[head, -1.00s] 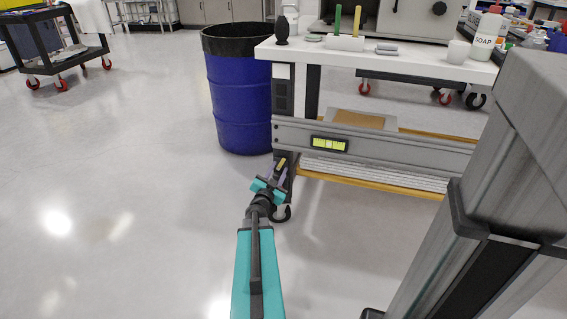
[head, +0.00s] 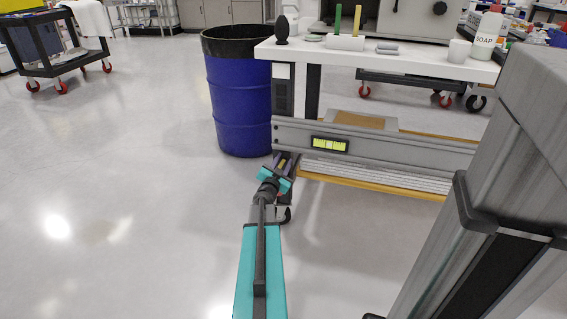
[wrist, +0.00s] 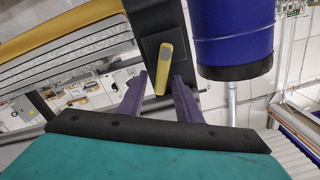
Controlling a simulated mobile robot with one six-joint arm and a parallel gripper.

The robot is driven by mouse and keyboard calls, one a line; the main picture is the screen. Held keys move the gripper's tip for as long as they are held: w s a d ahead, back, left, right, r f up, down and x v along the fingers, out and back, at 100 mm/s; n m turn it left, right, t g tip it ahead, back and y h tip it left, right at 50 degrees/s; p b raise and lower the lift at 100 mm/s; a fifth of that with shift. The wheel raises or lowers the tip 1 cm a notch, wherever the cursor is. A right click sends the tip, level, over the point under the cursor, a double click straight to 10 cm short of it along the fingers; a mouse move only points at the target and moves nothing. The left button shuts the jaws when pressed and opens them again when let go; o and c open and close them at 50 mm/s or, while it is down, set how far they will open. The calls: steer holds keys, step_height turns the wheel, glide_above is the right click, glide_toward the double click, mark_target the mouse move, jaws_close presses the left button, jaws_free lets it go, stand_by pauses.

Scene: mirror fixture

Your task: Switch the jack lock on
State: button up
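The jack lock shows in the wrist view as a yellow lever (wrist: 162,72) with a grey round pivot, mounted on a dark post. In the head view the lever (head: 282,164) is mostly hidden by my gripper at the bench's near left leg. My gripper (head: 279,168) is open. In the wrist view its two purple fingers (wrist: 160,77) stand apart, with the lever lying between them in the picture and tilted slightly. I see a gap on each side of the lever. I cannot tell how deep it lies between the fingertips.
A blue barrel (head: 240,100) with a black rim stands just left of the post. The white bench (head: 400,57) has a grey front beam (head: 400,150) with a yellow-green display above the lower shelf. Clear floor lies to the left.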

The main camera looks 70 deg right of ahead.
jaws_close()
steer(key=shift+w+r+n+p, duration=0.2)
steer(key=shift+n+p, duration=0.1)
steer(key=shift+p, duration=0.55)
steer(key=n+p, duration=0.1)
steer(key=p, duration=0.1)
steer(key=n+p, duration=0.1)
steer(key=p, duration=0.1)
steer(key=shift+w+r, duration=0.15)
steer(key=shift+w, duration=0.2)
steer(key=n+p, duration=0.1)
steer(key=p, duration=0.1)
steer(key=w+n+p, duration=0.1)
steer(key=p, duration=0.2)
steer(key=shift+n, duration=0.3)
jaws_free()
